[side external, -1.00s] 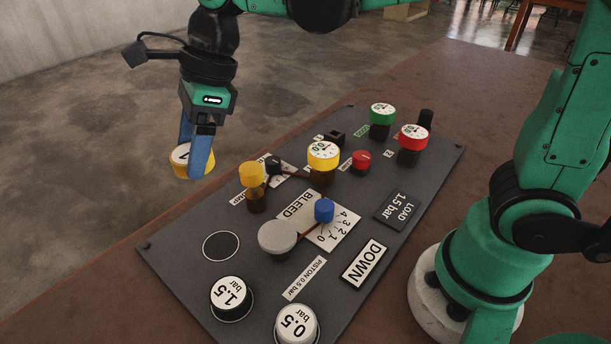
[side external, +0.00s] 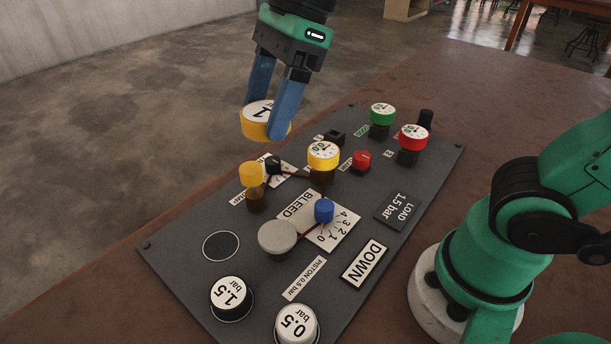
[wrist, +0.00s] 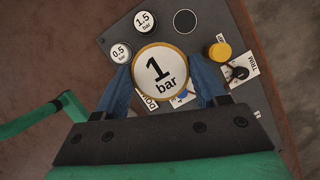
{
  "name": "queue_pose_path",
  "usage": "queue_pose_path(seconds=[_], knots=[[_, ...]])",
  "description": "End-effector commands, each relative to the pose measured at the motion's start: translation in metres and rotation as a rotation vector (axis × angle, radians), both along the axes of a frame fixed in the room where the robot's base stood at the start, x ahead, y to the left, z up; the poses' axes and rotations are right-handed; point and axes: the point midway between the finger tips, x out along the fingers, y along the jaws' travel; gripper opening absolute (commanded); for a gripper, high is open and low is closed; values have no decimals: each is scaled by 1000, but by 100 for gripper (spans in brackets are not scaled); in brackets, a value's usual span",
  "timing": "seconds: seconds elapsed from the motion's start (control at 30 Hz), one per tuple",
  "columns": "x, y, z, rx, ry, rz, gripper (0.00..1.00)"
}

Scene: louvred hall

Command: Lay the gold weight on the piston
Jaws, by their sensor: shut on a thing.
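The gold weight (side external: 259,120) has a gold rim and a white top marked 1 bar. My gripper (side external: 262,124) is shut on it and holds it in the air above the far left edge of the panel. In the wrist view the weight (wrist: 160,74) sits between the two blue fingers and hides part of the panel. The piston (side external: 277,237) is a round grey disc with a bare top, beside the PISTON 0.5 bar label. It stands nearer the camera than the weight. I do not see it in the wrist view.
The dark panel (side external: 215,296) carries a yellow knob (side external: 252,175), a blue bleed knob (side external: 324,210), and raised yellow, green and red gauges. White weights marked 1.5 (side external: 231,292) and 0.5 (side external: 297,323) sit at the near end. An empty round spot (side external: 221,246) lies left of the piston.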

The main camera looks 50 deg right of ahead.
Motion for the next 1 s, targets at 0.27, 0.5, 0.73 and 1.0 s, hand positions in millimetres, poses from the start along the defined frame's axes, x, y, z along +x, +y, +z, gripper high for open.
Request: queue_pose_path(seconds=[0.27,0.5,0.73,1.0], knots=[[1,0,-68,0,0,0,0],[1,0,-113,0,0,0,0],[1,0,-131,0,0,0,0],[2,1,-156,0,0,0,0]])
